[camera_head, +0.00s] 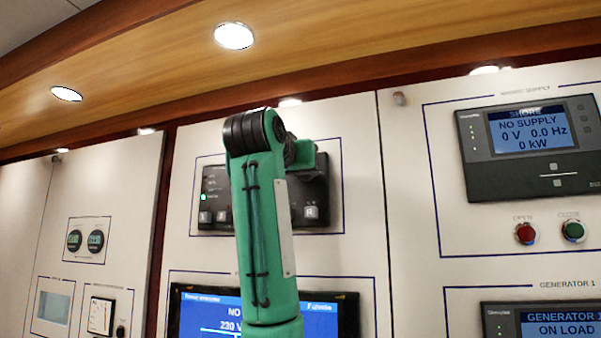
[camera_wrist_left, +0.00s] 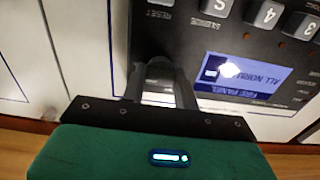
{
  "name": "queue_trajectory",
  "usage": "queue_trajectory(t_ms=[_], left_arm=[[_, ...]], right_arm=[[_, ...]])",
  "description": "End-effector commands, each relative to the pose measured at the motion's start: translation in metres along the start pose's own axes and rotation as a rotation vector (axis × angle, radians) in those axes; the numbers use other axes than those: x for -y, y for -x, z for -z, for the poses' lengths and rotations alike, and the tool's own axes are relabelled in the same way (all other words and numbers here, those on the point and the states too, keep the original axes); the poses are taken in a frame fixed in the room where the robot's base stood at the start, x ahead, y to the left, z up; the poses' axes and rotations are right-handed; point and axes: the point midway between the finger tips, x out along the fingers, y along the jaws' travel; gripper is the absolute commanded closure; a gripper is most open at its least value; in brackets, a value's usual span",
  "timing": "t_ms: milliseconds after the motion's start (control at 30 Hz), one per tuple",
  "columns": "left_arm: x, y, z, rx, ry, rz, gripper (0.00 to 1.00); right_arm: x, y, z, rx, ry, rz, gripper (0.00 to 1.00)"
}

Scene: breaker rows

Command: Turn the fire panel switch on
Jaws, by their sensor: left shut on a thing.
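The fire panel (camera_head: 319,188) is a dark box on the white wall in the head view, partly hidden behind my green left arm. In the left wrist view the fire panel (camera_wrist_left: 215,42) appears upside down, with a lit blue screen (camera_wrist_left: 240,74) that reads all normal. My left gripper (camera_wrist_left: 161,85) is against the panel's face, its two dark fingers shut on the small dark fire panel switch (camera_wrist_left: 159,71) beside the screen. The fingers hide most of the switch, so its position cannot be told. My right gripper is not in view.
Numbered keys (camera_wrist_left: 266,14) line the fire panel close to the fingers. Below the panel is a blue screen (camera_head: 325,310). To the right is a supply display (camera_head: 530,140) with a red button (camera_head: 526,233) and a green button (camera_head: 573,231).

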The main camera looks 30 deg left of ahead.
Motion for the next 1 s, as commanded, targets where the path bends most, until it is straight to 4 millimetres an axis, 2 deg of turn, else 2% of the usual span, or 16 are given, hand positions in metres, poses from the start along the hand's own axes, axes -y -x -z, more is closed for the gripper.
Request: queue_trajectory(t_ms=[367,400,500,833,1000], left_arm=[[0.0,0.0,0.0,0.001,-0.005,0.0,0.93],[0.0,0.0,0.0,0.001,-0.005,0.0,0.64],[0.0,0.0,0.0,0.001,-0.004,0.0,0.49],[0.0,0.004,-0.001,-0.001,-0.003,0.0,0.49],[0.0,0.027,-0.003,-0.004,-0.003,0.0,0.49]], right_arm=[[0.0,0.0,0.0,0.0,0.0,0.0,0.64],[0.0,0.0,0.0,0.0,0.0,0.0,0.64],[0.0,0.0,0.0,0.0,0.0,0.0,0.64],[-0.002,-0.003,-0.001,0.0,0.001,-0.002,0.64],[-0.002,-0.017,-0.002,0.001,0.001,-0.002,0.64]])
